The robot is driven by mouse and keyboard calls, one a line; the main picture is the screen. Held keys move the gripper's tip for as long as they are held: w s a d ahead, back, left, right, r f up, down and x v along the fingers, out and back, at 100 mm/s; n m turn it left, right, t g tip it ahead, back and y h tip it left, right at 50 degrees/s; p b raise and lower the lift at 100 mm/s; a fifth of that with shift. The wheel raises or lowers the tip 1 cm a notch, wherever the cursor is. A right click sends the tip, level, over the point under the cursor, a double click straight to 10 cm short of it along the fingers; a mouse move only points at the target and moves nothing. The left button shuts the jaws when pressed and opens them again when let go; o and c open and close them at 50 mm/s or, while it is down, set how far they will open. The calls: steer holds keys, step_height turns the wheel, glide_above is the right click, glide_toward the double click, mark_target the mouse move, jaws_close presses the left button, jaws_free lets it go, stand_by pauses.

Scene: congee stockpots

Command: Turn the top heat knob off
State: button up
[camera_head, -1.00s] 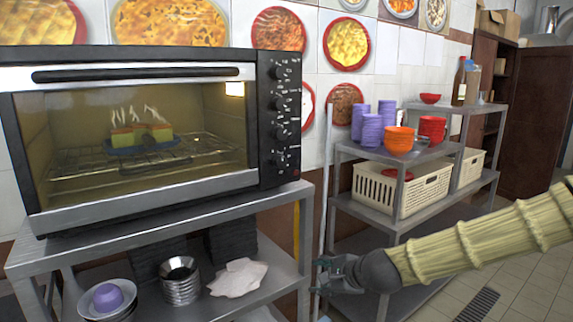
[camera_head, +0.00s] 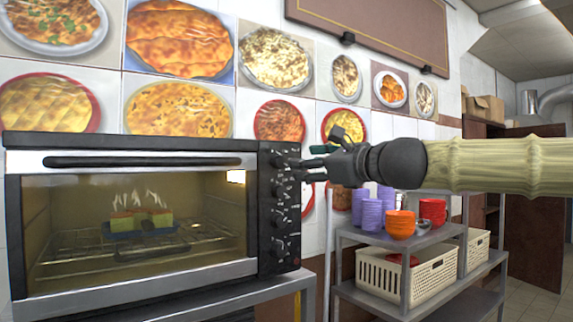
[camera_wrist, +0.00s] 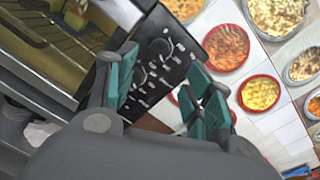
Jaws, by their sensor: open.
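The toaster oven (camera_head: 130,162) stands on a metal shelf at the left, its door shut and food with steam-like wisps on a rack inside. Its black control panel (camera_head: 278,255) holds a column of several knobs. My gripper (camera_head: 308,168) is open in front of the panel's upper part, coming from the right. In the wrist view the panel (camera_wrist: 150,62) and knobs show between the teal fingers (camera_wrist: 165,95). I cannot tell whether a finger touches a knob.
A metal rack (camera_head: 350,235) to the right holds purple cups (camera_head: 373,213), orange bowls (camera_head: 401,224) and a cream basket (camera_head: 425,280). The wall behind carries food pictures.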

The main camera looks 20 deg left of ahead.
mark_target(283, 163)
steer(key=p+x, duration=0.1)
steer(key=x, duration=0.7)
steer(key=shift+w+a+f, duration=0.1)
steer(key=shift+a, duration=0.15)
steer(key=shift+c, duration=0.2)
steer(key=c, duration=1)
